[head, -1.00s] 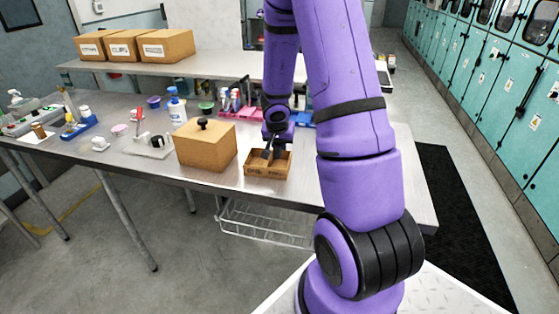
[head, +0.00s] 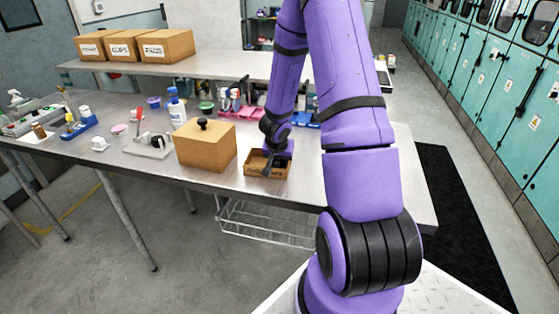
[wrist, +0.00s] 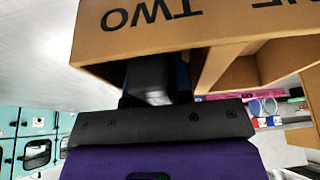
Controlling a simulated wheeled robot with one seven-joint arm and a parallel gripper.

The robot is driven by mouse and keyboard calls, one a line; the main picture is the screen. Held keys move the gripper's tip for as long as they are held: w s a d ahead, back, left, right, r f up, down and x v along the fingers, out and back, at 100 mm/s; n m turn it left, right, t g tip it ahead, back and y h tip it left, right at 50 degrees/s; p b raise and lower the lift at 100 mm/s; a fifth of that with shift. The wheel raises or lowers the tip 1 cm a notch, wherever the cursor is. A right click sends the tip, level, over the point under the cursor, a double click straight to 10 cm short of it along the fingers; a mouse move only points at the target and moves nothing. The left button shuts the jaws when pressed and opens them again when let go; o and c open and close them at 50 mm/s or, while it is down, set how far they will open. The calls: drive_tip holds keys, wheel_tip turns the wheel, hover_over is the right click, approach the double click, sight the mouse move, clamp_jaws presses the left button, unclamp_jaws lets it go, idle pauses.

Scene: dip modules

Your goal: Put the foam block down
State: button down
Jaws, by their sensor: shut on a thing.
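An open cardboard box (head: 256,171) with printed words stands on the steel bench, just right of a larger closed box. My gripper (head: 269,163) is tilted and low at this open box, its fingers reaching in over the rim. In the wrist view the box wall (wrist: 140,38) shows upside-down lettering with "TWO", and a divider splits the inside. A dark grey piece, seemingly the foam block (wrist: 150,76), sits between my fingers in the compartment behind "TWO". My gripper is shut on it. Its lower part and any contact with the box floor are hidden.
The closed cardboard box with a black knob (head: 206,148) stands close on the left. A blue-labelled bottle (head: 177,110) and a rack with pink items (head: 236,103) stand behind. The bench (head: 330,185) is clear to the right, up to its edge.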

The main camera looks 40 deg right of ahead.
drive_tip(key=shift+f, duration=0.2)
drive_tip(key=c, duration=1.3)
unclamp_jaws()
